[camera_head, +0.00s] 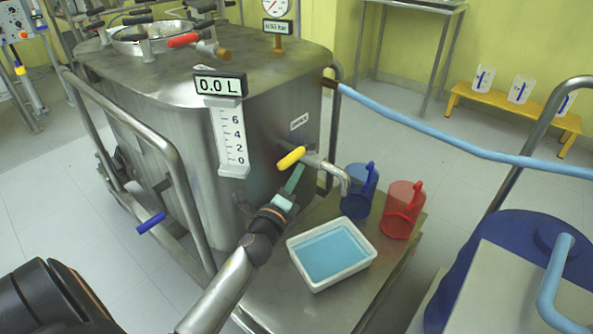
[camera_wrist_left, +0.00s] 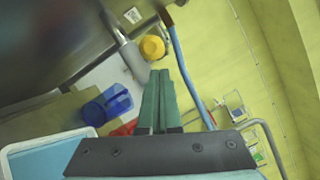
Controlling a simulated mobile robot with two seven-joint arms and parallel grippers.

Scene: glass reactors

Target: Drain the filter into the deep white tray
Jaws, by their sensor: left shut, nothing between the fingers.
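The filter (camera_head: 265,125) is a large steel vessel; its display (camera_head: 220,85) reads 0.0 L above a white scale. A yellow valve handle (camera_head: 291,158) sits on its outlet pipe, whose bent spout (camera_head: 345,182) points down near the tray's back edge. No stream shows from the spout. The deep white tray (camera_head: 318,283) holds light blue liquid; its corner shows in the left wrist view (camera_wrist_left: 40,139). My left gripper (camera_head: 299,168) is shut and empty, with green fingers just below the yellow handle. The yellow handle also shows beyond the fingertips in the left wrist view (camera_wrist_left: 152,47).
A blue jug (camera_head: 358,192) and a red jug (camera_head: 402,210) stand behind and right of the tray on the steel platform (camera_head: 263,303). A light blue hose (camera_head: 450,140) crosses to the right. A blue drum (camera_head: 520,235) stands at right.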

